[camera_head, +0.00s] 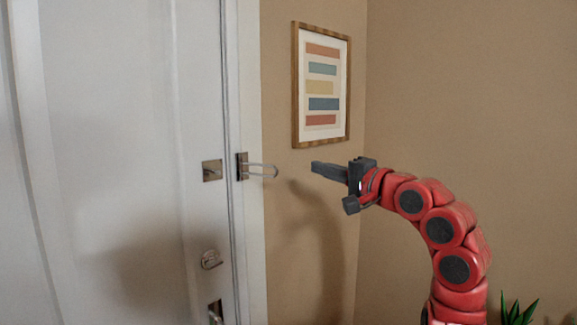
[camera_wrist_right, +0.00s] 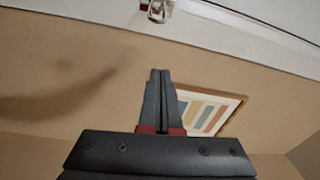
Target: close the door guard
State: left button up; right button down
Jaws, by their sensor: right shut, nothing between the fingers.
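The door guard (camera_head: 260,169) is a metal U-shaped bar on a plate on the door frame. Its bar sticks out to the right, away from the white door (camera_head: 130,120). The guard's catch plate (camera_head: 212,170) sits on the door just left of the frame. My right gripper (camera_head: 314,167) is shut and empty, to the right of the bar's rounded end with a gap between them. In the right wrist view its closed fingers (camera_wrist_right: 160,73) point toward the guard (camera_wrist_right: 157,10) at the top edge, partly cut off. My left gripper is not in view.
A framed striped picture (camera_head: 322,85) hangs on the tan wall above and behind my right gripper. A round lock (camera_head: 210,259) and a handle (camera_head: 215,313) are lower on the door. A green plant (camera_head: 516,310) stands at the bottom right.

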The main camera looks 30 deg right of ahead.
jog(key=w+a+p, duration=0.4)
jog(key=w+a, duration=0.2)
jog(key=w, duration=0.1)
jog(key=shift+w+p, duration=0.15)
jog(key=shift+p, duration=0.15)
dwell(0.4)
jog(key=shift+f, duration=0.15)
